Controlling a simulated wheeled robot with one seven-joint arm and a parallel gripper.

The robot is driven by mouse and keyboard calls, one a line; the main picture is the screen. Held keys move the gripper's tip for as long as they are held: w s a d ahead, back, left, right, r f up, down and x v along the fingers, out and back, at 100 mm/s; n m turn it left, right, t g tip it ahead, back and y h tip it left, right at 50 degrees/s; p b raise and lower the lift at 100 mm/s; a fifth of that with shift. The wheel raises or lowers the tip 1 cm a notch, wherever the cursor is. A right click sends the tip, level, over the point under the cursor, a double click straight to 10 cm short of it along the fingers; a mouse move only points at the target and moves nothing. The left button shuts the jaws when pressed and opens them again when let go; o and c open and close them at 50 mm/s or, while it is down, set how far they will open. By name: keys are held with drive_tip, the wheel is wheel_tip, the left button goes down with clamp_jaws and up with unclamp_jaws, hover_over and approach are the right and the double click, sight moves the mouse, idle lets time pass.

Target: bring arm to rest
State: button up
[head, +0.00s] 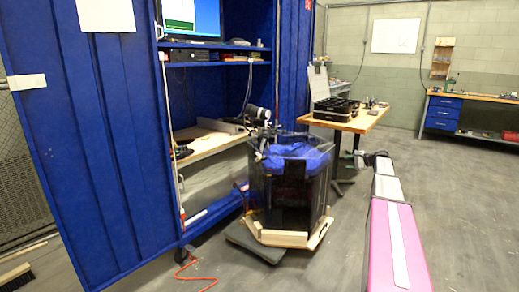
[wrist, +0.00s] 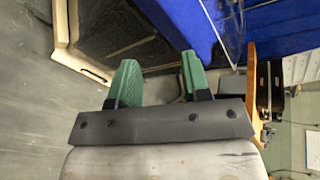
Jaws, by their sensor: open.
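My gripper (wrist: 158,76) shows in the wrist view with its two green fingers apart and nothing between them. In the head view my arm (head: 398,245) reaches forward on the right, and its dark far end stands right of the tank; the fingers are too small to tell there. The dark, clear-walled tank (head: 290,205) stands on a wooden base, with blue material inside near its top. In the wrist view the tank's wooden base edge (wrist: 82,68) lies beyond the fingers at upper left. I cannot tell how far the fingers are from it.
A tall blue cabinet (head: 105,130) stands open on the left, with a screen and shelves. A wooden table (head: 358,122) with a black case stands behind the tank. A workbench (head: 470,103) is far right. An orange cable (head: 200,280) lies on the floor. Floor right of my arm is clear.

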drive_tip(key=s+a+f+n+g+h, duration=0.2)
drive_tip(key=s+a+f+n+g, duration=0.1)
drive_tip(key=s+a+f, duration=0.55)
drive_tip(key=s+a+f+n+g+h, duration=0.25)
drive_tip(key=s+a+f, duration=0.35)
drive_tip(key=s+a, duration=0.55)
drive_tip(key=s+a+f+n+g+h, duration=0.1)
drive_tip(key=s+a+f+n+h, duration=0.1)
drive_tip(key=s, duration=0.6)
drive_tip(key=s+a+f+n+g+h, duration=0.1)
drive_tip(key=s+a+f+n, duration=0.1)
drive_tip(key=s, duration=0.6)
drive_tip(key=s+a+f+n+g+h, duration=0.1)
drive_tip(key=s+a+n, duration=0.3)
drive_tip(key=s, duration=0.4)
drive_tip(key=shift+a+f+h, duration=0.55)
drive_tip(key=shift+a+h, duration=0.05)
drive_tip(key=shift+h, duration=0.25)
